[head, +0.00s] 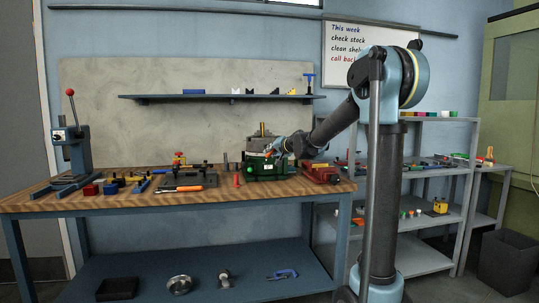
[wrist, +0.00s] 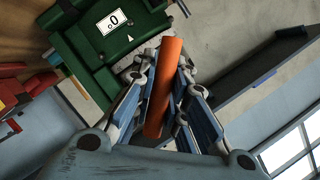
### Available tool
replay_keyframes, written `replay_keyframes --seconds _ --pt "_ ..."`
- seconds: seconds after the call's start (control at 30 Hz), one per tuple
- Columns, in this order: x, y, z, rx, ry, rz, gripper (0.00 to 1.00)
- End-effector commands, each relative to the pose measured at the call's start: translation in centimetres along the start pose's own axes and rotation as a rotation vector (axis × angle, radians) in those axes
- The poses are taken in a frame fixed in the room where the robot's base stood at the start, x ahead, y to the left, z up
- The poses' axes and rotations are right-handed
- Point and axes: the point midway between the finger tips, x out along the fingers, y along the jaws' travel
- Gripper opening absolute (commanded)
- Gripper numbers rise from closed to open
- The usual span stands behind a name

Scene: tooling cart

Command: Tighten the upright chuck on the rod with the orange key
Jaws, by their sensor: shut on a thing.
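My gripper (head: 275,149) is at the fixture near the right of the bench. In the wrist view my gripper (wrist: 163,75) is shut on the orange key (wrist: 163,90), whose long orange body lies between the blue-backed fingers. A green base (head: 268,171) carries the grey upright chuck (head: 254,144), with a yellow-tipped rod (head: 262,129) standing up above it. The green base (wrist: 85,50) with a white dial plate also shows at upper left in the wrist view. The fingers and key hide most of the chuck there. I cannot tell whether the key's tip is seated in the chuck.
A red vise (head: 320,174) stands close right of the green base. A small red cone (head: 236,180) and a dark tray (head: 188,182) with an orange-handled tool are to its left. A wall shelf (head: 215,97) hangs behind. A lever press (head: 73,155) stands far left.

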Motion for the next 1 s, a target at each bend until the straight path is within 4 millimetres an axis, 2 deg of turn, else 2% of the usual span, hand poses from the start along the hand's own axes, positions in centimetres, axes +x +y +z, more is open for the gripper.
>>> replay_keyframes --seconds 1.0 --pt "0.03 -0.13 0.05 -0.599 -0.003 0.246 0.00"
